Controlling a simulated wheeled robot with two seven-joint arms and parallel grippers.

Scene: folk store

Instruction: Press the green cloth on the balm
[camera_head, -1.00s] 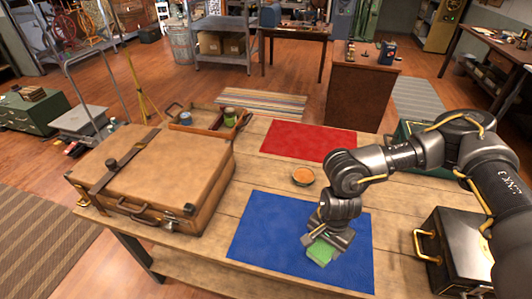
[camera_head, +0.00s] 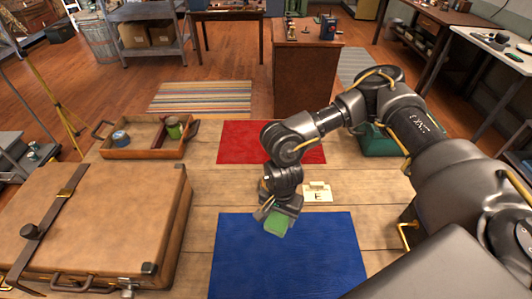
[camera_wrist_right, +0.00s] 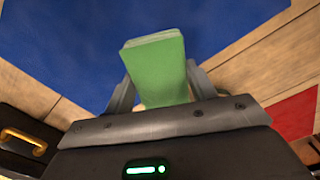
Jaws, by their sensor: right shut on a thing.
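The green cloth (camera_head: 276,226), a folded block, is held in my right gripper (camera_head: 279,213). In the head view it shows in front of the far edge of the blue mat (camera_head: 288,262). In the right wrist view the cloth (camera_wrist_right: 158,68) sits between the two fingers, with the blue mat (camera_wrist_right: 60,45) behind it. The gripper points down, and its height above the table is hard to tell. I cannot make out the balm now; my right wrist covers the wood between the mats. My left gripper is not in view.
A red mat (camera_head: 235,141) lies farther back. A card marked E (camera_head: 318,194) stands right of my wrist. A large brown suitcase (camera_head: 95,220) fills the left. A wooden tray (camera_head: 145,153) with small items stands behind it. A green case (camera_head: 385,142) is at the right.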

